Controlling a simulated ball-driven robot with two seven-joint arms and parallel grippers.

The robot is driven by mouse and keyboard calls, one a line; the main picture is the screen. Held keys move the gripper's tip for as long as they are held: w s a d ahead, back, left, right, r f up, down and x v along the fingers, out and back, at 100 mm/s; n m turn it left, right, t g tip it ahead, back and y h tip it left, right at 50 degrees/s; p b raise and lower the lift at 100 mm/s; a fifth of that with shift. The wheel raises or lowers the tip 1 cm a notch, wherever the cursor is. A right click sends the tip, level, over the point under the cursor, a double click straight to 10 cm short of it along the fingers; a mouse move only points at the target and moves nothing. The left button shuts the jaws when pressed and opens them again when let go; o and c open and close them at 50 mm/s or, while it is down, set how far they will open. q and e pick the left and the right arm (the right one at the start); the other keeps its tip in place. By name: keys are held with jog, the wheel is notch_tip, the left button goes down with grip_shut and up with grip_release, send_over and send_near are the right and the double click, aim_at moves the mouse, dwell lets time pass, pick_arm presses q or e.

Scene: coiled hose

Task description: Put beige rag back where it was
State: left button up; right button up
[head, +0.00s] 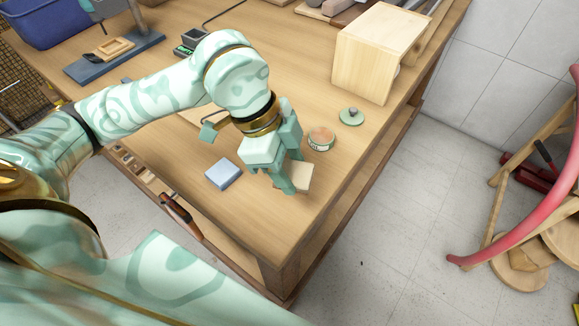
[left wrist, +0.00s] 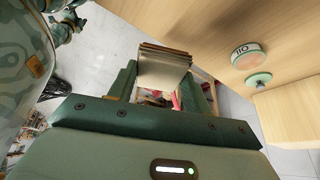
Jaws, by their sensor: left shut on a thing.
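The beige rag (head: 301,177) is a small folded pad near the front right corner of the workbench. My left gripper (head: 285,179) is shut on it. In the left wrist view the rag (left wrist: 164,66) shows as a stack of folded layers between the two green fingers (left wrist: 163,88). The head view does not clearly show whether the rag touches the bench top. A blue folded rag (head: 223,174) lies on the bench to the left of the gripper. My right gripper is not in view.
An open round tin (head: 321,138) stands just right of my left gripper, with a green lid (head: 351,117) behind it. A wooden box (head: 378,55) stands at the back right. The bench (head: 250,225) is bare in front. A red hose (head: 530,218) is at right.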

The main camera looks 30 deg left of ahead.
pick_arm(q)
jog(key=w+a+f, duration=0.1)
jog(key=w+f, duration=0.1)
jog(key=w+a+f+b, duration=0.1)
jog(key=w+a+f, duration=0.2)
jog(key=w+f, duration=0.1)
jog(key=shift+w+a+f+b, duration=0.2)
jog(key=shift+f+b, duration=0.1)
jog(key=shift+b, duration=0.1)
jog(key=f, duration=0.2)
jog(key=f+b, duration=0.1)
jog(key=shift+w+a+f, duration=0.15)
jog(key=shift+w+f, duration=0.1)
jog(key=shift+f, duration=0.15)
jog(key=shift+r, duration=0.1)
jog(key=o, duration=0.9)
